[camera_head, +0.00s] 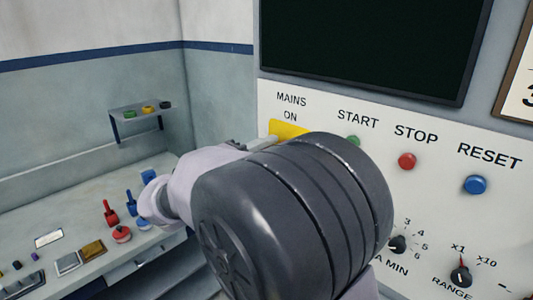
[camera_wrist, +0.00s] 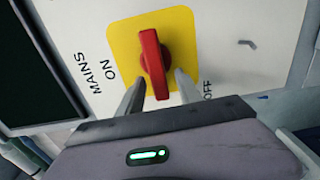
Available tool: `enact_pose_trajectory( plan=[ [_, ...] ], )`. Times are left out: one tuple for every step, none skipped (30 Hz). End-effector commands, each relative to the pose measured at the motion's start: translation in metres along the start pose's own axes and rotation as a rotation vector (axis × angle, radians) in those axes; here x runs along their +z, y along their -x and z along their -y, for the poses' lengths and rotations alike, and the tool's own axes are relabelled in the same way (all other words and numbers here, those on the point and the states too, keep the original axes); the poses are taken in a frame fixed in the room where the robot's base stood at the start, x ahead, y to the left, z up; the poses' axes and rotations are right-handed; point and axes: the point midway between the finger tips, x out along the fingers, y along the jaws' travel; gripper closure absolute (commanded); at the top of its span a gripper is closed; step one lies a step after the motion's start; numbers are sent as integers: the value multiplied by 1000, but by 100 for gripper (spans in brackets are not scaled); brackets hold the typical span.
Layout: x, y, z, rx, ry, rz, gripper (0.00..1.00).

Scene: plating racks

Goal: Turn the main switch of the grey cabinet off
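The main switch (camera_wrist: 153,62) is a red handle on a yellow plate (camera_wrist: 183,28) in the wrist view. ON is printed to the left of the plate and OFF to the lower right. The handle lies crosswise to the line from ON to OFF. My gripper (camera_wrist: 160,88) is open, with one finger on each side of the handle's near end; whether they touch it I cannot tell. In the head view only the top of the yellow plate (camera_head: 288,130) shows, under MAINS ON on the grey cabinet (camera_head: 375,128). My arm hides the handle there.
Right of the switch are a green START button (camera_head: 353,141), a red STOP button (camera_head: 407,161), a blue RESET button (camera_head: 475,184) and rotary knobs (camera_head: 460,275). A dark screen (camera_head: 370,45) is above. A bench (camera_head: 75,215) with small items stands left.

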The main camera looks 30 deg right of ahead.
Motion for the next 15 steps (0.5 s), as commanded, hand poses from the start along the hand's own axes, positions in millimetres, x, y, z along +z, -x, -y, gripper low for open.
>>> enact_pose_trajectory(
  plan=[
    [0, 0, 0, 0, 0, 0, 58],
    [0, 0, 0, 0, -1, -1, 58],
    [0, 0, 0, 0, -1, -1, 58],
    [0, 0, 0, 0, -1, -1, 58],
    [0, 1, 0, 0, -1, -1, 58],
    [-1, 3, -1, 1, -1, -2, 58],
    [-1, 6, -1, 1, -1, -3, 58],
    [-1, 9, -1, 1, 0, -4, 58],
    [-1, 16, -1, 1, -1, -4, 58],
    [-2, 22, -2, 1, -1, -5, 58],
    [-1, 29, -2, 0, -2, -6, 58],
    [-2, 40, -2, 0, -1, -7, 58],
    [-2, 50, -2, 0, -1, -7, 58],
    [-2, 59, -2, 0, -1, -7, 58],
    [-2, 72, -3, 0, 0, -8, 58]
  ],
)
